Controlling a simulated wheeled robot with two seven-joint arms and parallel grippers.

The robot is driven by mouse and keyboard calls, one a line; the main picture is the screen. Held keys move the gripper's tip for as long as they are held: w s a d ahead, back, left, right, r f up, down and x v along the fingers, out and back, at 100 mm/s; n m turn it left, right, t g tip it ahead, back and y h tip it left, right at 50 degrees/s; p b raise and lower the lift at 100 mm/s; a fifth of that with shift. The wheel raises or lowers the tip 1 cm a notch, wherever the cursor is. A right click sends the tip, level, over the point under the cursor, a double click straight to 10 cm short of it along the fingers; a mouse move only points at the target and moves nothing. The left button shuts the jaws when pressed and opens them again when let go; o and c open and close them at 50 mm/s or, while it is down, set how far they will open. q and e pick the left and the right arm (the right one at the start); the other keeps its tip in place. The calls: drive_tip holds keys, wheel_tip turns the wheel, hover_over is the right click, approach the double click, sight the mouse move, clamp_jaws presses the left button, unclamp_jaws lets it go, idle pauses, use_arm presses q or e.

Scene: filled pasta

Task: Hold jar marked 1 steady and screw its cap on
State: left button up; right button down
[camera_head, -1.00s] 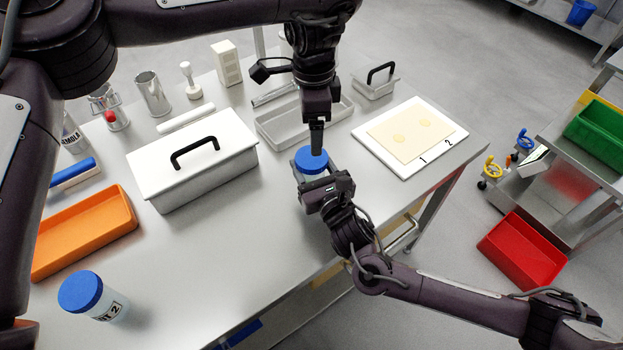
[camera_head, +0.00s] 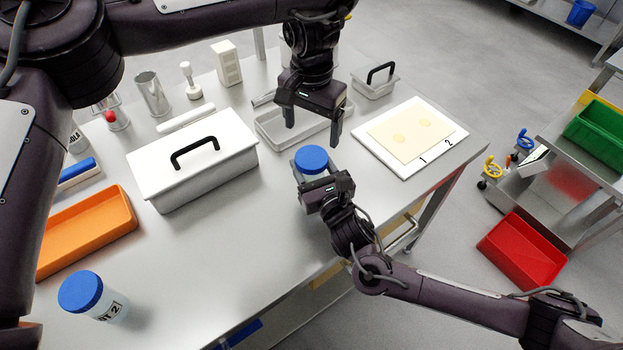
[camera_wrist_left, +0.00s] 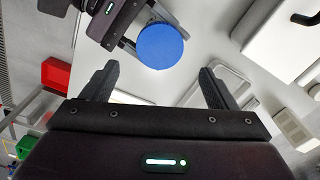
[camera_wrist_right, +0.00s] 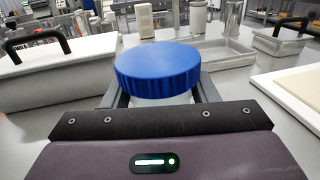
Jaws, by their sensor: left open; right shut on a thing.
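The jar with a blue cap (camera_head: 311,160) stands upright near the front edge of the steel table. Its number is not visible, being hidden by my right gripper. My right gripper (camera_head: 318,182) is shut around the jar's body below the cap. The cap (camera_wrist_right: 158,72) sits level on top in the right wrist view. My left gripper (camera_head: 312,135) is open and empty above and behind the cap, fingers pointing down. In the left wrist view the blue cap (camera_wrist_left: 160,46) lies beyond the open fingertips, apart from them. Another blue-capped jar (camera_head: 92,297), marked 2, stands at the front left.
A white lidded box (camera_head: 190,165) with a black handle stands left of the jar. A metal tray (camera_head: 265,135) lies behind it. A white board (camera_head: 365,147) with a dough sheet lies to the right. An orange tray (camera_head: 85,235) lies at the left.

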sight(311, 157)
use_arm(q)
wheel_tip(311, 157, down, 8)
drive_tip(key=shift+r, duration=0.1)
idle(0.4)
drive_tip(key=c, duration=1)
drive_tip(key=m, duration=0.7)
drive_tip(key=shift+m, duration=0.3)
drive_tip(key=m, duration=0.5)
drive_tip(key=shift+m, duration=0.3)
drive_tip(key=o, duration=1.1)
drive_tip(key=shift+c, duration=0.2)
